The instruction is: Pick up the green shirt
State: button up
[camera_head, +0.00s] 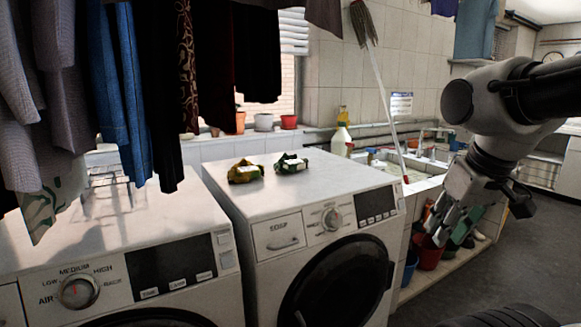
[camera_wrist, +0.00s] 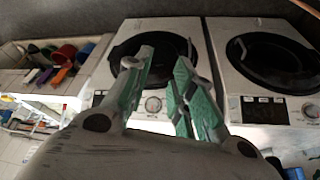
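No plainly spread-out green shirt shows. A small crumpled dark green item (camera_head: 291,163) with a pale patch lies on top of the right washing machine (camera_head: 310,190); I cannot tell if it is cloth. A crumpled yellow-green item (camera_head: 244,172) lies just left of it. A pale hanging garment with a green pattern (camera_head: 45,208) is at the left edge. My gripper (camera_head: 448,232) points down, right of the machine and apart from these items. In the wrist view, its green-padded fingers (camera_wrist: 164,66) are apart with nothing between them.
A left washing machine (camera_head: 110,250) carries a wire rack (camera_head: 105,195). Dark and blue clothes (camera_head: 255,50) hang above. A tiled sink (camera_head: 425,165) with a spray bottle (camera_head: 341,138) and a mop (camera_head: 378,90) is behind. Buckets (camera_head: 430,252) stand on a low shelf.

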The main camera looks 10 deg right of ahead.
aim_at(286, 165)
jog(key=i+l, duration=0.2)
jog(key=l, duration=0.2)
jog(key=i+l+u, duration=0.15)
jog(key=i+l, duration=0.3)
jog(key=l, duration=0.3)
jog(key=i+l, duration=0.25)
jog(key=i+l+u, duration=0.15)
jog(key=i, duration=0.3)
jog(key=l, duration=0.1)
